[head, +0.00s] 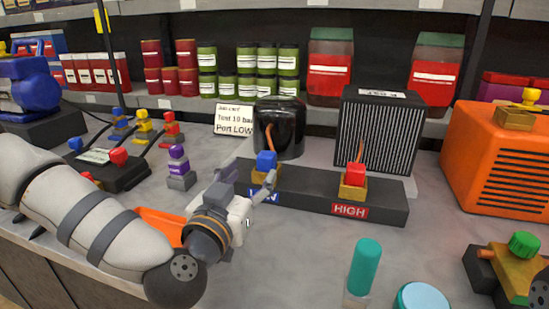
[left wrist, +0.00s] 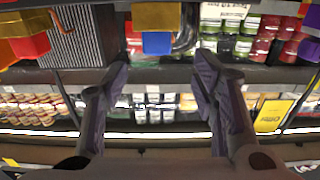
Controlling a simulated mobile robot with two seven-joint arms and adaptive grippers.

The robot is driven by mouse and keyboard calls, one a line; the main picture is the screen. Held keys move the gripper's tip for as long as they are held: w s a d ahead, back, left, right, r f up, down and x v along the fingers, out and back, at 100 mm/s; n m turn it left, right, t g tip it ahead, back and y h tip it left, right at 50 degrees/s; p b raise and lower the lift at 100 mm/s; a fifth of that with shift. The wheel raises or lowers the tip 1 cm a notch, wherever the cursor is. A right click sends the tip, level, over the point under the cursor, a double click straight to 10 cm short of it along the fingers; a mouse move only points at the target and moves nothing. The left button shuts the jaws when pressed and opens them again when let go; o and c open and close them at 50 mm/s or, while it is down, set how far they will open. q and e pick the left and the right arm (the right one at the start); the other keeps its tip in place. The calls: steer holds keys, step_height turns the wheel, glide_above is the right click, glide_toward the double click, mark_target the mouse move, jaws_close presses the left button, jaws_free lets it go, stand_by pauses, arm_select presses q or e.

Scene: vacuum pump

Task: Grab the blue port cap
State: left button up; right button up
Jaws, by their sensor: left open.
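The blue port cap (head: 266,161) sits on a brass fitting at the LOW end of the dark pump base (head: 385,206). My left gripper (head: 268,184) is open just in front of that cap, its fingers pointing towards it. In the left wrist view, which looks upside down, the blue cap (left wrist: 157,42) lies in the gap between the two open fingertips (left wrist: 163,65), with its brass fitting above it. I see no finger touching it. A red cap (head: 355,174) sits on the HIGH fitting. My right gripper is not in view.
A white note (head: 234,119) reading "Port LOW" stands behind the base. A black cylinder (head: 279,130) and a ribbed block (head: 377,128) rise behind the fittings. An orange tray (head: 160,224) lies under my left arm. A teal cylinder (head: 365,265) stands at front right.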

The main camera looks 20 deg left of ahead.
mark_target(264, 160)
arm_select(q)
steer(key=w, duration=0.5)
steer(key=w+b, duration=0.1)
steer(key=w, duration=0.2)
steer(key=shift+w+d+f, duration=0.25)
steer(key=shift+d, duration=0.1)
steer(key=shift+w+r, duration=0.15)
steer(key=shift+w, duration=0.15)
steer(key=c, duration=1.3)
